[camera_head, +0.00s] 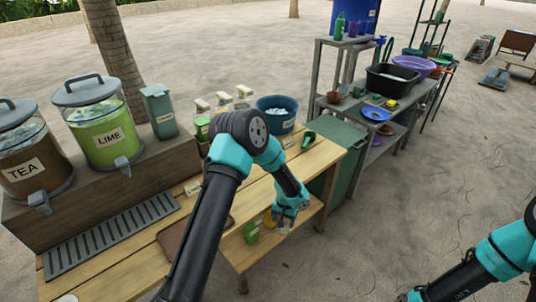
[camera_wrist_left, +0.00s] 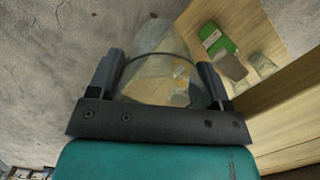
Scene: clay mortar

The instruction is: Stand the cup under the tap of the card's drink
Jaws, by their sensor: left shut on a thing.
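My left gripper (camera_head: 284,216) is past the front edge of the wooden table. In the left wrist view the left gripper (camera_wrist_left: 160,85) is shut on a clear cup (camera_wrist_left: 160,65), one finger on each side. A brown dispenser labelled TEA (camera_head: 24,150) and a green one labelled LIME (camera_head: 100,125) stand on the raised ledge at left. The tea tap (camera_head: 40,201) and lime tap (camera_head: 122,166) face the slatted drip tray (camera_head: 110,238). I cannot make out a drink card. My right gripper (camera_head: 408,297) is mostly cut off at the bottom edge.
A grey-green canister (camera_head: 159,110), several small bottles and a blue ice bucket (camera_head: 278,115) stand behind my left arm. A brown tray (camera_head: 180,240) lies partly behind the arm. A green bottle (camera_head: 251,232) is on the lower shelf. A shelf rack stands behind.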

